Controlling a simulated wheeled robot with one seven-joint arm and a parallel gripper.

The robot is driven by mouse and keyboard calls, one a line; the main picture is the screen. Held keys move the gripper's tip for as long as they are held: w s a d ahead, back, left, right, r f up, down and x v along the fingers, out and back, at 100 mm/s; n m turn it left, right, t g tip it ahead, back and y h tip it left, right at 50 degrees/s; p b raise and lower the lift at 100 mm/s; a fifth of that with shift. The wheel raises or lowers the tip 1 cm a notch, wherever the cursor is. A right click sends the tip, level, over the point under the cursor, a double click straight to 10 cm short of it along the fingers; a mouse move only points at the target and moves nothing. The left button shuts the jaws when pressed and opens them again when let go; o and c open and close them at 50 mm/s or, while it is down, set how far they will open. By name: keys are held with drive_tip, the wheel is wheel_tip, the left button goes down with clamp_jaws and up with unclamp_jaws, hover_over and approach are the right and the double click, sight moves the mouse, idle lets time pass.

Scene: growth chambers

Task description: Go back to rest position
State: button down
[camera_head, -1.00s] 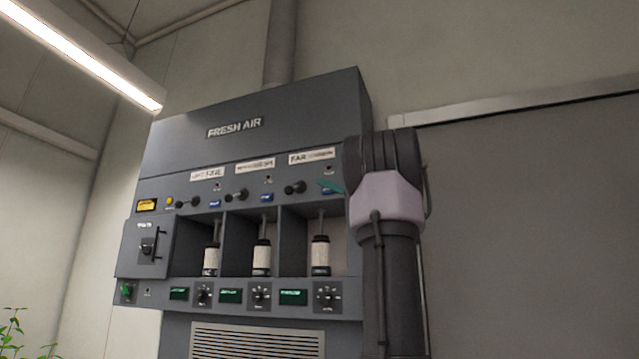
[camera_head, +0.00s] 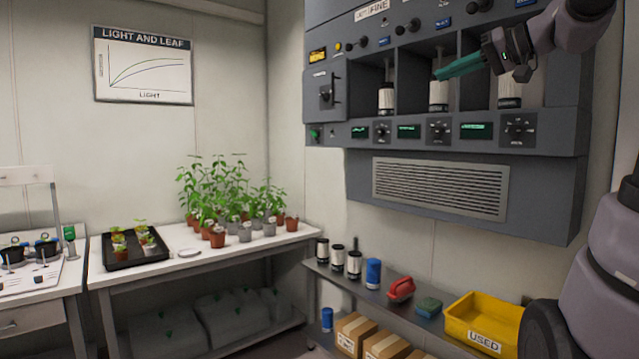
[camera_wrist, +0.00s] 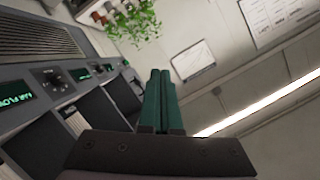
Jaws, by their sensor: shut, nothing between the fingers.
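My gripper (camera_head: 460,67) shows at the upper right of the head view, its teal fingers pointing left in front of the middle bay of the grey fresh air panel (camera_head: 340,132). The fingers are closed together with nothing between them. In the wrist view my gripper (camera_wrist: 160,85) shows its two teal fingers side by side, touching, with the panel to the left. Black-and-white cartridges stand in the left bay (camera_head: 386,98), middle bay (camera_head: 438,95) and right bay (camera_head: 509,90). I cannot tell whether the fingertips touch the panel.
Below the panel, a shelf holds several cartridges (camera_head: 338,258), a blue can (camera_head: 373,273), a red object (camera_head: 401,289) and a yellow USED bin (camera_head: 452,318). Potted plants (camera_head: 217,236) and a black tray (camera_head: 122,254) stand on a white table at left.

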drive_tip(key=s+a+f+m+g+h, duration=0.1)
drive_tip(key=s+f+m+h, duration=0.2)
drive_tip(key=s+f, duration=0.4)
drive_tip(key=s+a+f+m+g+h, duration=0.2)
drive_tip(key=s+f+h, duration=0.3)
drive_tip(key=f, duration=1.1)
drive_tip(key=s, duration=0.3)
drive_tip(key=shift+a+f+m+h, duration=0.15)
drive_tip(key=shift+a+m+h, duration=0.1)
drive_tip(key=shift+m+h, duration=0.15)
drive_tip(key=c, duration=1.5)
unclamp_jaws()
drive_tip(key=shift+c, duration=0.2)
